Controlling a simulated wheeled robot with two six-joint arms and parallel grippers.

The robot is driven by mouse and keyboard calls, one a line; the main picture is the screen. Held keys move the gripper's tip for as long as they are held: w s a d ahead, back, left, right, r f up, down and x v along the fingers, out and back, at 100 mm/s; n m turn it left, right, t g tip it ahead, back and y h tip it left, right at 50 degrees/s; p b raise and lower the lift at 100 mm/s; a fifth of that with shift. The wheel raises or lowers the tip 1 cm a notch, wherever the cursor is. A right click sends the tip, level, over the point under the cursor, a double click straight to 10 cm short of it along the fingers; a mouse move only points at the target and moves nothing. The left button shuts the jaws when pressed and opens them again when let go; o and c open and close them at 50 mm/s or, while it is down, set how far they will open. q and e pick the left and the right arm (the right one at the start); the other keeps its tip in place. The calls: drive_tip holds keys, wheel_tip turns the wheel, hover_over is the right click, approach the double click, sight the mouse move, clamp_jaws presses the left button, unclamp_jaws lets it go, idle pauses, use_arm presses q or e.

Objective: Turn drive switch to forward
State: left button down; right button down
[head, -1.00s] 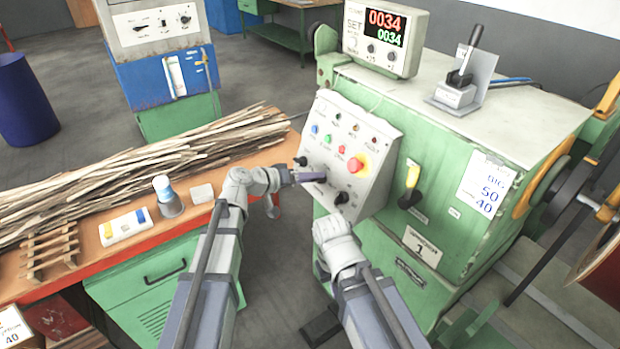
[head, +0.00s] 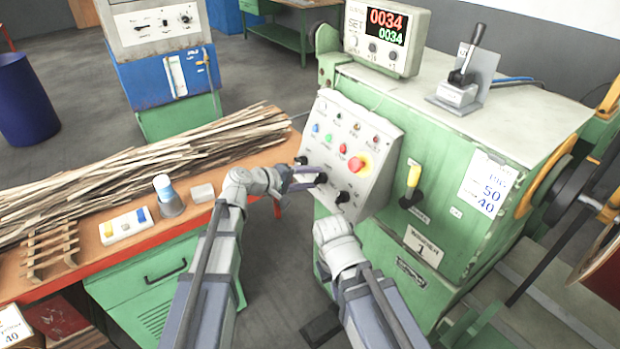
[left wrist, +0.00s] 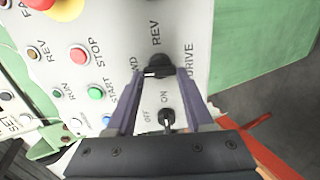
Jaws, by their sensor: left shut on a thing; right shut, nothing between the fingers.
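The drive switch (head: 321,178) is a black knob on the sloped control panel (head: 377,190). In the left wrist view, the drive switch (left wrist: 158,67) sits between REV and partly covered "WD" lettering. A pale mark on the knob lies toward the "WD" side. My left gripper (head: 312,179) is shut on the knob, with one purple finger on each side; it also fills the left wrist view (left wrist: 160,73). My right gripper (head: 334,232) is low in front of the green cabinet, clear of the panel. Its fingers are hidden behind the wrist.
An on/off knob (left wrist: 166,119) sits close to my left fingers. Another black knob (head: 343,197) and a red emergency button (head: 356,164) are on the panel. A workbench (head: 190,222) with wood strips stands left.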

use_arm(q)
drive_tip(key=shift+n, duration=0.3)
idle(0.4)
drive_tip(key=shift+c, duration=1.4)
unclamp_jaws()
drive_tip(key=p+v, duration=0.3)
drive_tip(key=v, duration=0.4)
drive_tip(key=shift+s+a, duration=0.25)
drive_tip(key=shift+a, duration=0.05)
drive_tip(key=shift+r, duration=0.1)
